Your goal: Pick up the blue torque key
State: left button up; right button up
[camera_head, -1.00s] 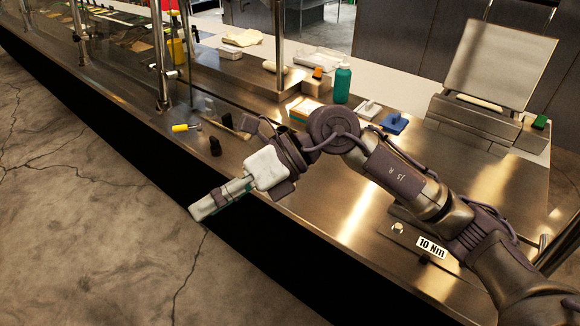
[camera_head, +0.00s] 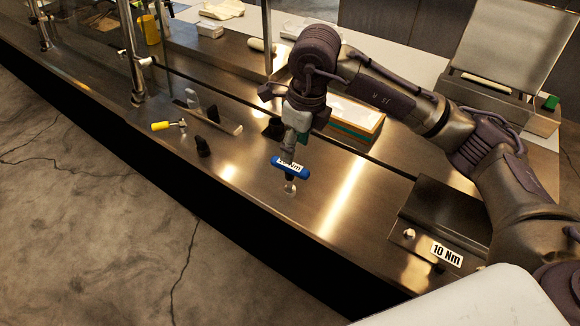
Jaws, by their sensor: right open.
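The blue torque key (camera_head: 278,161) stands on the steel counter (camera_head: 330,205), with a T-shaped blue handle on top and a metal shaft below it. A white label with dark lettering lies across its handle, partly covered. My right gripper (camera_head: 291,150) points down right at the handle, its fingertips overlapping the label in the picture. It is open; I cannot tell whether the fingers touch the key. My left gripper is not in view.
A yellow-handled tool (camera_head: 163,126), a black knob-like piece (camera_head: 202,146) and a light bar (camera_head: 212,121) lie to the left. A steel block with a "10 Nm" label (camera_head: 447,254) is at right. The counter's front edge drops to the floor.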

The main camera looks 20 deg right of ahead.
aim_at(289, 166)
jog(key=shift+w+a+f, duration=0.1)
jog(key=shift+w+f, duration=0.15)
jog(key=shift+f, duration=0.4)
jog(key=shift+w+a+f, duration=0.1)
jog(key=shift+w+f, duration=0.1)
jog(key=shift+f, duration=0.4)
jog(key=shift+w+f+p, duration=0.25)
jog(key=shift+f+p, duration=0.35)
notch_tip(289, 166, down, 2)
jog(key=shift+s+a+f+p, duration=0.15)
jog(key=shift+f+p, duration=0.05)
jog(key=shift+p, duration=0.65)
jog(key=shift+w+a+f, duration=0.1)
jog(key=shift+w+f, duration=0.1)
jog(key=shift+f, duration=0.8)
jog(key=c, duration=0.8)
grip_shut()
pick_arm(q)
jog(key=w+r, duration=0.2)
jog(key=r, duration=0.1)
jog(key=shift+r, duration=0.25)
